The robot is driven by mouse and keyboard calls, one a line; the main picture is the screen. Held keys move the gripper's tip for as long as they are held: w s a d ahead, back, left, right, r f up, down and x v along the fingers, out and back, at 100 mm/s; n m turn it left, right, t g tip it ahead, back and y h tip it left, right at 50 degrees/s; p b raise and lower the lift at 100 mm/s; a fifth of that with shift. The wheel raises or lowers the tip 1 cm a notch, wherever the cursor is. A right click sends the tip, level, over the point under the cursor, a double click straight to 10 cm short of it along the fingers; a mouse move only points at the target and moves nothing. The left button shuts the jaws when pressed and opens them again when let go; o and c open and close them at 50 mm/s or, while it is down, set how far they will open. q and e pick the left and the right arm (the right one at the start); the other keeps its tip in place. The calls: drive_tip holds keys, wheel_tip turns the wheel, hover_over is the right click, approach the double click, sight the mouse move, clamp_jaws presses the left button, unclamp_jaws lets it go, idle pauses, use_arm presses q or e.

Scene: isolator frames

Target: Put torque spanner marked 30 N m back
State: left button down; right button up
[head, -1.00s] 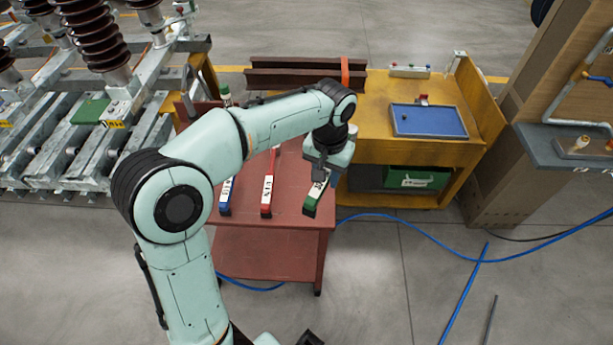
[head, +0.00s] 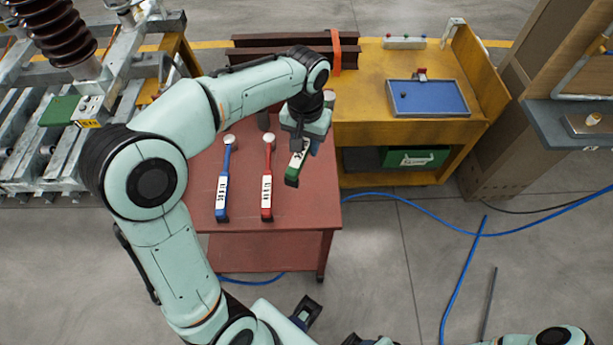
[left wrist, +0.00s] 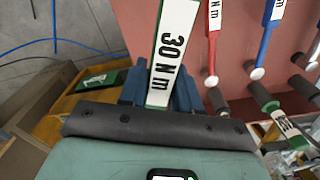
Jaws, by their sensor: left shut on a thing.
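My left gripper (head: 299,140) is shut on a green torque spanner (head: 292,174) and holds it above the right part of the red trolley top (head: 315,200). In the left wrist view the green spanner's white label (left wrist: 172,45) reads 30 N m. Its far end is hidden by the gripper. A blue spanner (head: 223,180) and a red spanner (head: 267,185) lie side by side on the trolley to its left. They also show in the left wrist view, red (left wrist: 213,28) and blue (left wrist: 266,35).
A yellow bench (head: 365,110) with a blue tray (head: 428,97) and a green case (head: 415,158) below stands to the right. Brown steel beams (head: 280,55) lie behind the trolley. Dark upright posts (left wrist: 262,96) show near the spanners. A blue hose (head: 400,203) crosses the floor.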

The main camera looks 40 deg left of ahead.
use_arm(q)
wheel_tip(320, 180, down, 17)
drive_tip(key=shift+r+b, duration=0.15)
drive_tip(key=shift+b, duration=0.8)
drive_tip(key=c, duration=0.8)
unclamp_jaws()
drive_tip(key=shift+r, duration=0.15)
wheel_tip(320, 180, up, 12)
drive_tip(key=shift+s+f+p, duration=0.15)
drive_tip(key=shift+p, duration=0.55)
drive_tip(key=shift+d, duration=0.1)
